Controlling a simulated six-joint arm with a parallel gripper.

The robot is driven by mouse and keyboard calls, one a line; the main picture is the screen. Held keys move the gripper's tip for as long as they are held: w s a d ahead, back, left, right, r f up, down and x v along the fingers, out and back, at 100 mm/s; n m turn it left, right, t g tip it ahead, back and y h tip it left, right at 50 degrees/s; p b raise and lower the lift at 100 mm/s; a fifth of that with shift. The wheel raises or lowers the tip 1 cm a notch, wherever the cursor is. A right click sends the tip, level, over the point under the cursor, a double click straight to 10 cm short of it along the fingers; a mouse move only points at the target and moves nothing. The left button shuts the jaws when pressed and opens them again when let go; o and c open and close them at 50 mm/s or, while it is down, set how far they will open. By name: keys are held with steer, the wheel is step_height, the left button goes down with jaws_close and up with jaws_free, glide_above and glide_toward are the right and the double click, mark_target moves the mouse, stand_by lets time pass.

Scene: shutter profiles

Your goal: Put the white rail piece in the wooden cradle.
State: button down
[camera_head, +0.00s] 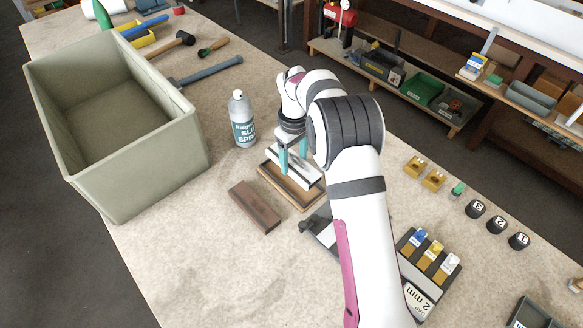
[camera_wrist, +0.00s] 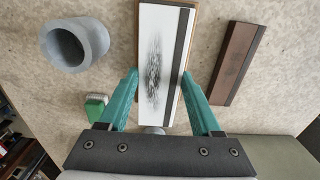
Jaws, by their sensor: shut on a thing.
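The white rail piece (camera_head: 300,168), a flat white bar with a dark strip along one side, is at the wooden cradle (camera_head: 283,190). In the wrist view the white rail piece (camera_wrist: 155,35) has dark smudges on its face and runs lengthwise between the fingers. The tan edge of the cradle shows narrowly along its sides. My gripper (camera_head: 292,158) has teal fingers, one on each long side of the rail, shut on it; it also shows in the wrist view (camera_wrist: 158,76). I cannot tell whether the rail rests on the cradle's floor or hangs slightly above it.
A dark brown block (camera_head: 255,206) lies left of the cradle. A spray can (camera_head: 242,120) stands behind it, and a big grey-green crate (camera_head: 165,170) stands at left. A grey hollow cylinder (camera_wrist: 100,40) and a green brush (camera_wrist: 95,107) show in the wrist view.

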glide_above(291, 180)
steer(key=shift+f, duration=2.2)
steer(key=shift+f, duration=0.1)
steer(key=shift+f, duration=0.45)
steer(key=shift+c, duration=0.4)
jaws_free()
step_height(291, 180, up, 13)
steer(key=shift+r, duration=0.1)
steer(key=s+d+r+m, duration=0.3)
steer(key=s+r+m, duration=0.15)
steer(key=s, duration=0.35)
steer(key=s+d+r+m, duration=0.35)
steer(key=s+r, duration=0.25)
steer(key=s, duration=0.2)
steer(key=s+d+f+m+y, duration=0.1)
steer(key=s+f+m, duration=0.1)
steer(key=s, duration=0.8)
steer(key=s+d+f+m, duration=0.1)
steer(key=s+m, duration=0.3)
steer(key=s, duration=0.6)
steer(key=shift+s+d+f+m+y, duration=0.2)
steer(key=shift+d+f+m+y, duration=0.1)
steer(key=shift+d+f+y, duration=0.1)
